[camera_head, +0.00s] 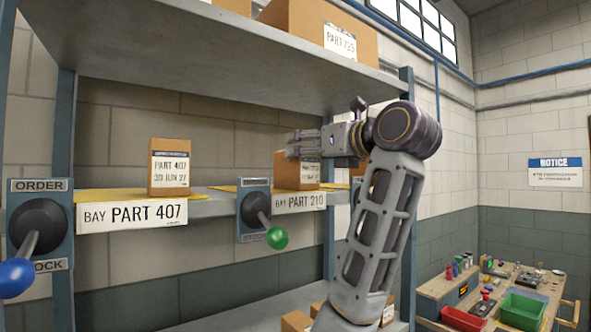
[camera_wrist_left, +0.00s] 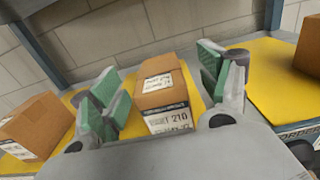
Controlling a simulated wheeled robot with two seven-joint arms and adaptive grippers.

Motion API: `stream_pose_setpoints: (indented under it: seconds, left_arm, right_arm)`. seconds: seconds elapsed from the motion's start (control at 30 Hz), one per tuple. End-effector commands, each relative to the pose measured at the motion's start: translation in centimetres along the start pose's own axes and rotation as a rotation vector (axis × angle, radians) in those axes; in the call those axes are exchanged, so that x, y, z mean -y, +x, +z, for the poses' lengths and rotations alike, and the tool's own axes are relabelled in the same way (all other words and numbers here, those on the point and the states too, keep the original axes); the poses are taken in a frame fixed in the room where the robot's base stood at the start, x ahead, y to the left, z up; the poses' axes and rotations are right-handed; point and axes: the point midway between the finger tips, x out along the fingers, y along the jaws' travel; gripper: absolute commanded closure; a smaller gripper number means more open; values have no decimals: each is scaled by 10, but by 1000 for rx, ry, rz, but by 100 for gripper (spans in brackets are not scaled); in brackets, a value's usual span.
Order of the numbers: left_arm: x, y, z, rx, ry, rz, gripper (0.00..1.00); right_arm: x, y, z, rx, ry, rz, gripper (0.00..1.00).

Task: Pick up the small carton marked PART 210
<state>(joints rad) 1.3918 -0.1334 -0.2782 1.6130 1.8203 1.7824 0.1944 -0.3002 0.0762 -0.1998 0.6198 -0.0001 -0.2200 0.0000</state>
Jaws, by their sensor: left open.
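The small brown carton marked PART 210 (camera_wrist_left: 163,88) stands upright on a yellow mat on the shelf, its label facing my left gripper. In the head view the carton (camera_head: 285,177) is partly hidden behind my left gripper (camera_head: 291,146), which is level with its upper part. In the left wrist view my left gripper (camera_wrist_left: 158,72) is open, with a green-padded finger on each side of the carton. Gaps show between both fingers and the carton, so it is not gripped. My right gripper is not in view.
A carton marked PART 407 (camera_head: 169,167) stands left on the same shelf. An upper shelf (camera_head: 200,48) with larger cartons hangs above. Levers with a blue knob (camera_head: 16,278) and a green knob (camera_head: 277,238) stick out in front. A workbench (camera_head: 520,285) is at right.

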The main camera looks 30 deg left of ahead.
Motion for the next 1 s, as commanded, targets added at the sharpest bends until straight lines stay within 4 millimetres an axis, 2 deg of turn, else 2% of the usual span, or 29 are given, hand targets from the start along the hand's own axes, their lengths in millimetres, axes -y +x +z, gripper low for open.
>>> stream_pose_setpoints:
  seconds: [0.47, 1.0]
  left_arm:
    - [0, 3, -1, 0, 0, 1, 23]
    - [-4, 33, -7, 0, 2, 3, 23]
  right_arm:
    - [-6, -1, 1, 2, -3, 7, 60]
    - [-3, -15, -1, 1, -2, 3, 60]
